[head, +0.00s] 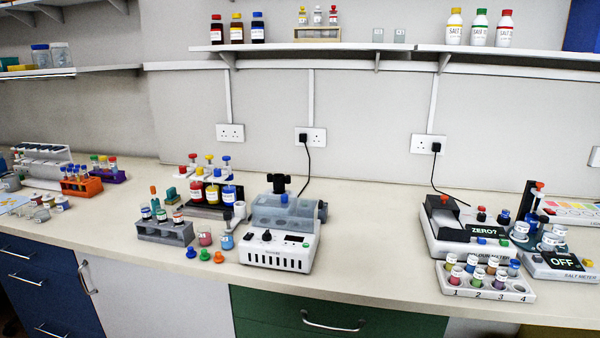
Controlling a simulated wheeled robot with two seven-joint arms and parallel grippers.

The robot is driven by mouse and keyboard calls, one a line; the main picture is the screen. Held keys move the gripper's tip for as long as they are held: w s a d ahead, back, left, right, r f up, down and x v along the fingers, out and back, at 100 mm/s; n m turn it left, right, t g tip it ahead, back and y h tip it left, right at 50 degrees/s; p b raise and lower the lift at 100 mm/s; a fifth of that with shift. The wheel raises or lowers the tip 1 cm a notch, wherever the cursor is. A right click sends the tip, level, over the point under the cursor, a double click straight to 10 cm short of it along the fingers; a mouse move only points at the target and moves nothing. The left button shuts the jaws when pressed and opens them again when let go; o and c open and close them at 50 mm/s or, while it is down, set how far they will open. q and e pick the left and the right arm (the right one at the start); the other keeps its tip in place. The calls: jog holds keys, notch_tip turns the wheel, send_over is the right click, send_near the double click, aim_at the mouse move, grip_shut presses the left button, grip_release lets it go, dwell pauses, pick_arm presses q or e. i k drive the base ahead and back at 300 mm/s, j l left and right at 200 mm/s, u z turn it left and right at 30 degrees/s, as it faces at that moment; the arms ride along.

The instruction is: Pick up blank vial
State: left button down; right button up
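No label reading "blank" is legible, so I cannot tell which vial is the blank one. Small capped vials stand in a white numbered rack (488,292) at the front right of the bench. A red-capped vial (482,214) and a blue-capped vial (503,217) stand at the back of the colour meter (445,243), whose display reads "ZERO?". More vials stand by the salt meter (570,262), which reads "OFF". Neither of my grippers is in the head view.
A grey centrifuge-like machine (277,253) stands mid-bench. Left of it are a grey tube rack (165,234), coloured bottles and loose caps. Bare bench (375,240) lies between the machine and the colour meter. A shelf (310,49) with bottles hangs above.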

aim_at(514, 265)
jog(key=z, duration=1.3)
